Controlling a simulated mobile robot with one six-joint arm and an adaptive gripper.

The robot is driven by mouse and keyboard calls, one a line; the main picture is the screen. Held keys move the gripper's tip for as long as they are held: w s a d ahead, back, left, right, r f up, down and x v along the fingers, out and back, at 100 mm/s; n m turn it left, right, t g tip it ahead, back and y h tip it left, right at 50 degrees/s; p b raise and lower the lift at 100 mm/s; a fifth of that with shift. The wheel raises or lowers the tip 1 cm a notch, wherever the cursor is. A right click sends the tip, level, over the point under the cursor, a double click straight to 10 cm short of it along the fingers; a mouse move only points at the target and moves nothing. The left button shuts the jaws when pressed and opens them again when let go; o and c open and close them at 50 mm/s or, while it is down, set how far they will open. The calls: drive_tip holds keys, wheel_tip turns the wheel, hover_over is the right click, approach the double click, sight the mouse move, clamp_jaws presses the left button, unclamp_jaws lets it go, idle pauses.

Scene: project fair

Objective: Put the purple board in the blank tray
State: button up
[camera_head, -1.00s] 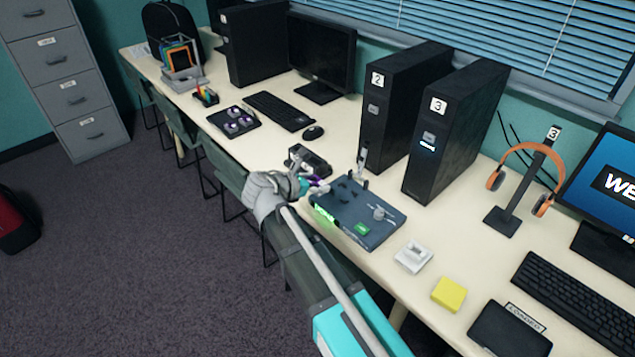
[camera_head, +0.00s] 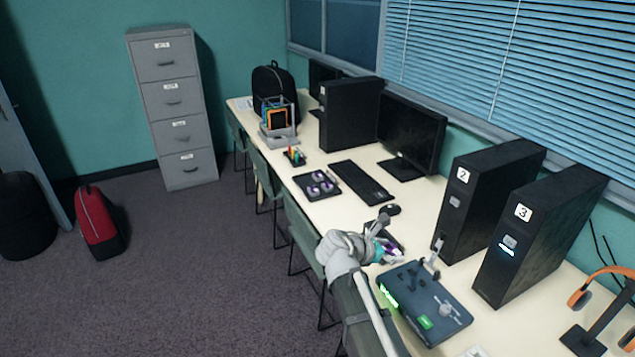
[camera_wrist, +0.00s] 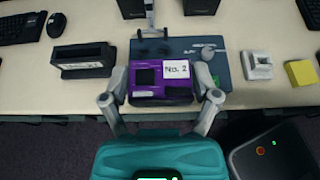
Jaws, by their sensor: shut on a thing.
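The purple board (camera_wrist: 174,84), with a white "No. 2" label and a dark square, is held between the two fingers of my gripper (camera_wrist: 166,92) in the wrist view. In the head view my gripper (camera_head: 383,248) is over the table's front edge, with a bit of purple showing. A black tray-like holder (camera_wrist: 83,70) with a white label lies left of the board in the wrist view. It also shows behind my gripper in the head view (camera_head: 384,236). I cannot read its label, so I cannot tell whether it is the blank tray.
A blue-grey test panel (camera_head: 412,298) with a green light lies right of my gripper, before black towers 2 (camera_head: 480,200) and 3 (camera_head: 540,235). A dark tray (camera_head: 330,192) with several purple-white pieces and a rack of coloured boards (camera_head: 278,140) stand farther along the table (camera_head: 312,212).

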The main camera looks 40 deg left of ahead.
sight(390, 251)
drive_tip(key=shift+r+p, duration=1.6)
drive_tip(key=shift+r, duration=0.65)
drive_tip(key=shift+s, duration=0.1)
